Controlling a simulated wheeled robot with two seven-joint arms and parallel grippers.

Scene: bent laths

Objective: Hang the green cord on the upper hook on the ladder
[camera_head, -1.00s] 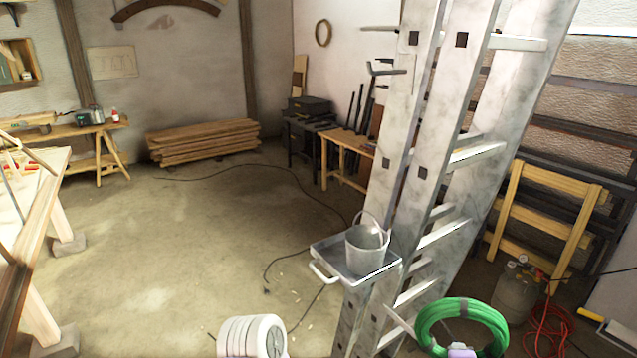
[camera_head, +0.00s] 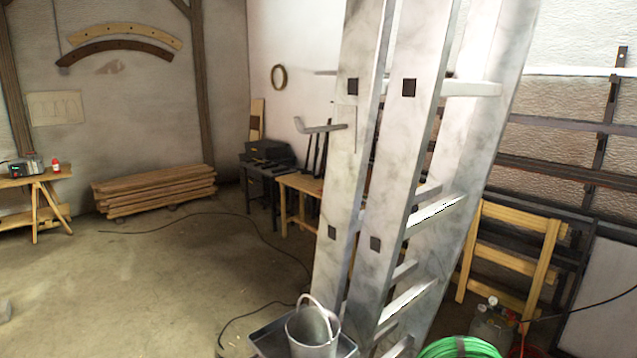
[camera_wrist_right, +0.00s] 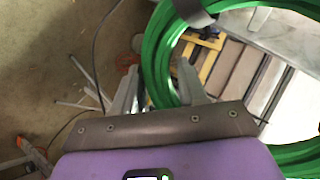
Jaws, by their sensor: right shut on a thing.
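The green cord is a coil (camera_head: 460,347), cut off by the bottom edge of the head view. It also shows large in the right wrist view (camera_wrist_right: 160,55). My right gripper (camera_wrist_right: 158,75) is shut on the coil, which passes between its fingers. The grey metal ladder (camera_head: 400,180) stands in the middle of the head view. Two hooks stick out from its left side: the upper hook (camera_head: 326,72), thin and pale against the wall, and a lower hook (camera_head: 322,128) with an upturned tip. The coil is well below both hooks in the picture. My left gripper is out of view.
A tray (camera_head: 272,340) with a metal bucket (camera_head: 314,330) sits at the ladder's lower left. A wooden frame (camera_head: 510,255) and a gas cylinder (camera_head: 492,325) stand on the right. Open floor (camera_head: 150,285) lies to the left.

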